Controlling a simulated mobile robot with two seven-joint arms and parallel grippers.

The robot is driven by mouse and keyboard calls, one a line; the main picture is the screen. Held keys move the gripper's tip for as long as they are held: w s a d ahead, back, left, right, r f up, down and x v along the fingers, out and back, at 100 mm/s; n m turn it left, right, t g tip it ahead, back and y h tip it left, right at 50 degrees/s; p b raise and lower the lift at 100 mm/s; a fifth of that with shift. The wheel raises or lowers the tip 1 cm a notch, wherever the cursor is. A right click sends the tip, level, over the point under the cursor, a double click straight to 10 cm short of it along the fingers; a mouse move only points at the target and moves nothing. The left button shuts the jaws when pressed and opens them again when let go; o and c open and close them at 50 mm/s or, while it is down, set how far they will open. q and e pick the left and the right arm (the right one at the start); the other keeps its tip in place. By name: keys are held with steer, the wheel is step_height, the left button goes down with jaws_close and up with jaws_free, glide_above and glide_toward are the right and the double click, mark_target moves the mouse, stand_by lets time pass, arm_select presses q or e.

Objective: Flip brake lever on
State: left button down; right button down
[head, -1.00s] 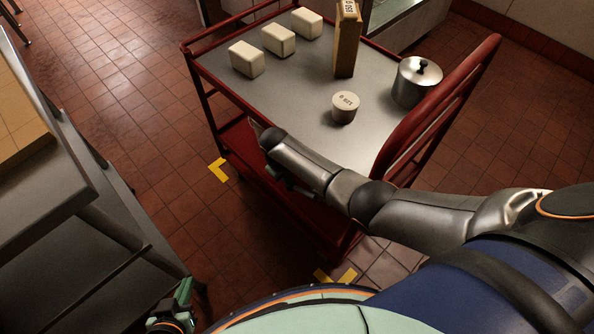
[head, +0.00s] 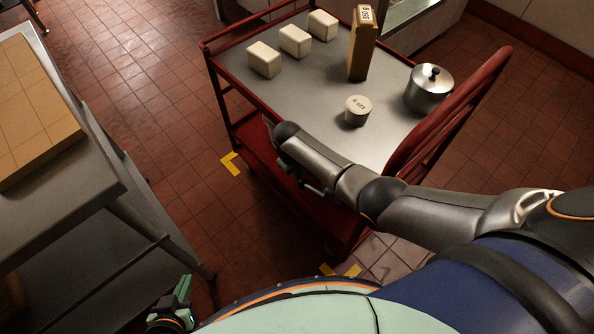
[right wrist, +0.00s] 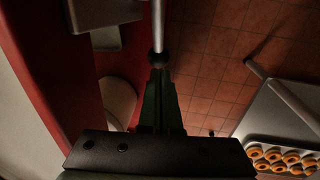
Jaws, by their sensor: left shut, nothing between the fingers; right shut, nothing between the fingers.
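The likely brake lever (right wrist: 158,25) is a pale metal rod with a dark ball knob (right wrist: 158,59), running down from the top of the right wrist view. My right gripper (right wrist: 159,74) is shut and empty, its tips at the knob; I cannot tell whether they touch. In the head view my right forearm reaches over the near side of the red cart (head: 228,103) and hides the right fingers and most of the lever area. My left gripper (head: 182,291) is shut and empty low at the bottom left of the head view, beside the steel table.
On the cart's top stand several cream blocks (head: 264,60), a tall brown box (head: 362,45), a round white-topped weight (head: 356,110) and a lidded pot (head: 428,90). A steel table (head: 70,205) is at left. A tray of orange rings (right wrist: 285,158) shows lower right.

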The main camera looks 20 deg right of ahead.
step_height(320, 180, up, 10)
steer(key=a+p, duration=0.1)
steer(key=p, duration=0.2)
steer(key=shift+a+r, duration=0.15)
steer(key=shift+a, duration=0.25)
steer(key=shift+w, duration=0.1)
steer(key=s+a+f+t+y, duration=0.2)
steer(key=s+f+t+y, duration=0.15)
steer(key=s+f, duration=0.5)
steer(key=s+d+r+m+t+p, duration=0.1)
steer(key=s+r+m+t, duration=0.1)
steer(key=s+r+t, duration=0.3)
steer(key=s+r, duration=0.3)
steer(key=s, duration=0.4)
steer(key=shift+d+r+y, duration=0.35)
steer(key=shift+s, duration=0.1)
